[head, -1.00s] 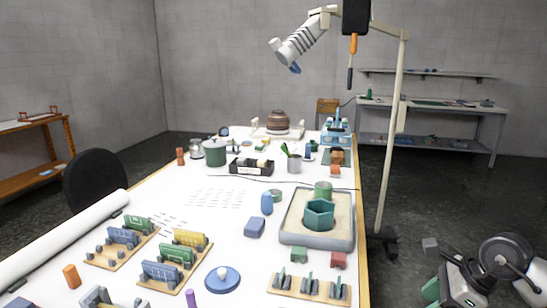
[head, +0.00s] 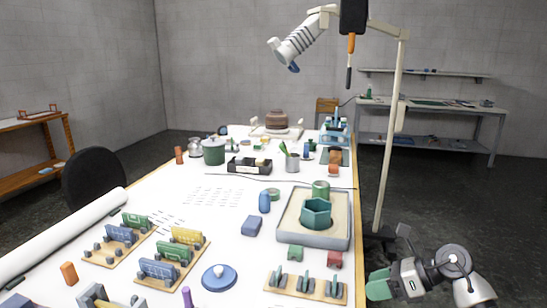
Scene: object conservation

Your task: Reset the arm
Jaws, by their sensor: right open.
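My right gripper (head: 378,285) is at the lower right in the head view, with green fingers pointing left. It is open and I see nothing held in it. It is just off the right edge of the white table (head: 180,208), apart from the objects on it. The rest of my right arm bends behind it to the right. My left gripper is not in view.
A lamp stand (head: 389,150) rises beyond the table's right edge. Floor to the right is clear.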

